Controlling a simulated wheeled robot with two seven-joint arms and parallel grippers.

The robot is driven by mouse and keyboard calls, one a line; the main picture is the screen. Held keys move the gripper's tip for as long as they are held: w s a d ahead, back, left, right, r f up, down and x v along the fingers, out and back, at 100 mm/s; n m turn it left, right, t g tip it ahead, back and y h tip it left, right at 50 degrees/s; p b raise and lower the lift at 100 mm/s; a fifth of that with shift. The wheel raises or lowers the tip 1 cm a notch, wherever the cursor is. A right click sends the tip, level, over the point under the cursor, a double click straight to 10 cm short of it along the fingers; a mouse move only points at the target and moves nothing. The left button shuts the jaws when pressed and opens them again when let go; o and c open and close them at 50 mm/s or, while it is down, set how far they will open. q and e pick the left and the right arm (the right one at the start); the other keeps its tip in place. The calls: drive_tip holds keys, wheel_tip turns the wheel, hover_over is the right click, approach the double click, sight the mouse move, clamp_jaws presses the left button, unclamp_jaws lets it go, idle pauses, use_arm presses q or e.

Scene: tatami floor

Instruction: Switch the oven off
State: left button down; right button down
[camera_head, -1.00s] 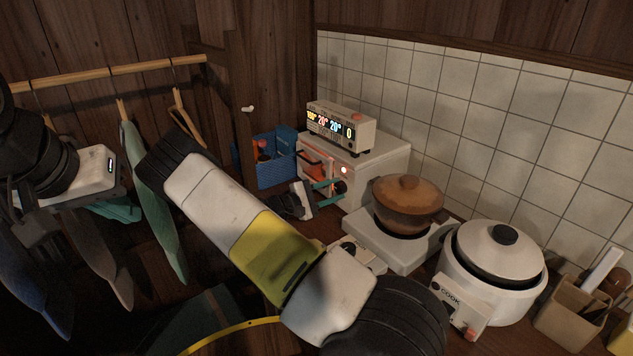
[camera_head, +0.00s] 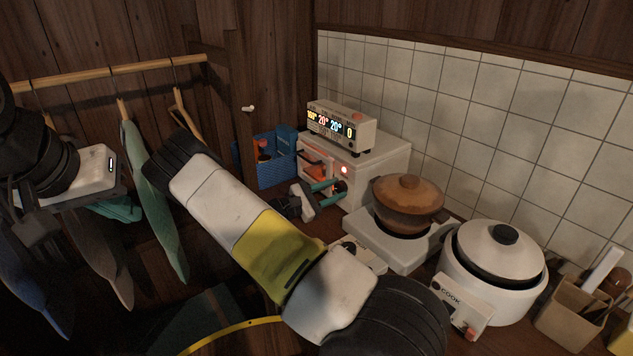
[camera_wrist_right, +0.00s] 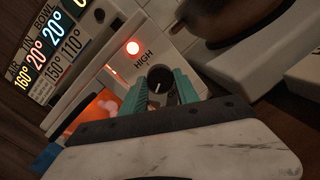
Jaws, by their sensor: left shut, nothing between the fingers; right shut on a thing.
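The oven (camera_head: 381,165) is a white box on the counter with an orange-glowing window and a lit red lamp (camera_head: 344,170); the lamp also shows in the right wrist view (camera_wrist_right: 133,48). Its dark round knob (camera_wrist_right: 160,78) sits below the word HIGH. My right gripper (camera_head: 333,187) is at the oven front, its teal fingers shut on the knob from both sides, as the right wrist view (camera_wrist_right: 158,84) shows. The knob's white mark is partly visible; its exact setting is unclear. My left gripper (camera_head: 120,209) is shut and empty, far left by the hanging clothes.
A display box (camera_head: 341,125) with glowing numbers stands on the oven. A brown pot (camera_head: 407,200) on a white burner and a white cooker (camera_head: 497,265) stand to the right. A blue basket (camera_head: 275,172) is left of the oven. My right arm crosses the foreground.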

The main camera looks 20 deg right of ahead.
drive_tip(key=n+t, duration=0.1)
drive_tip(key=n, duration=0.6)
drive_tip(key=shift+s+f, duration=0.1)
drive_tip(key=n+t, duration=0.1)
drive_tip(key=n, duration=0.5)
drive_tip(key=shift+n, duration=0.4)
drive_tip(key=c, duration=0.9)
unclamp_jaws()
drive_tip(key=shift+a, duration=0.1)
drive_tip(key=v, duration=0.7)
drive_tip(key=shift+s+a+f, duration=0.15)
drive_tip(key=shift+s+a, duration=0.05)
drive_tip(key=shift+a, duration=0.1)
